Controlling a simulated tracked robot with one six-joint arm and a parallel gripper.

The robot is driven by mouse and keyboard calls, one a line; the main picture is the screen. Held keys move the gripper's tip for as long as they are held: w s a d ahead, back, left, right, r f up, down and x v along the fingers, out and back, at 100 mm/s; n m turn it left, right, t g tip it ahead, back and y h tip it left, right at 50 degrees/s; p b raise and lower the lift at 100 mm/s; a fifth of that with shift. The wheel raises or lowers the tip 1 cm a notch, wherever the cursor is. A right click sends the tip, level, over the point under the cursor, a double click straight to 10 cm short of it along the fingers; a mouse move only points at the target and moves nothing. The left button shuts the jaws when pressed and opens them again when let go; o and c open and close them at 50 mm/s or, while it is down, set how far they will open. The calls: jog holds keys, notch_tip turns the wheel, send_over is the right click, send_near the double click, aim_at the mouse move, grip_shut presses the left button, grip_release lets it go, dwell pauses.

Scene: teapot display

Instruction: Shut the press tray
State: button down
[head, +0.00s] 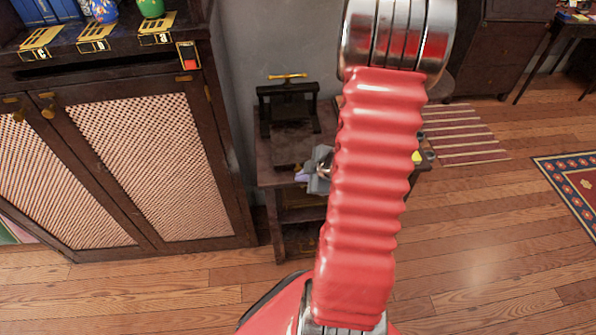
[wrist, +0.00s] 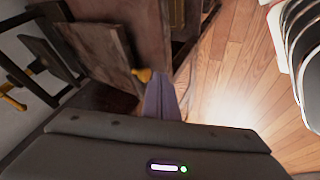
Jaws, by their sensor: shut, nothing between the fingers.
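The press (head: 288,108) is a dark frame with a brass handle on top, standing on a small dark table against the wall. Its tray (head: 291,146), a flat dark board, sticks out from the frame towards me. In the wrist view the tray (wrist: 93,50) shows at the upper left, with a brass knob (wrist: 142,75) at its near edge. My gripper (head: 301,176) is at the tray's front edge, partly hidden by my red arm. Its purple fingers (wrist: 162,97) are shut and empty, just beside the knob. I cannot tell whether they touch it.
A dark cabinet (head: 150,160) with lattice doors stands to the left, with vases and labelled plates on top. The small table (head: 268,176) carries the press. A striped rug (head: 465,138) lies to the right. The wooden floor at the lower right is clear.

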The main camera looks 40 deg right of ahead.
jog(key=shift+w+d, duration=0.2)
jog(key=shift+d, duration=0.05)
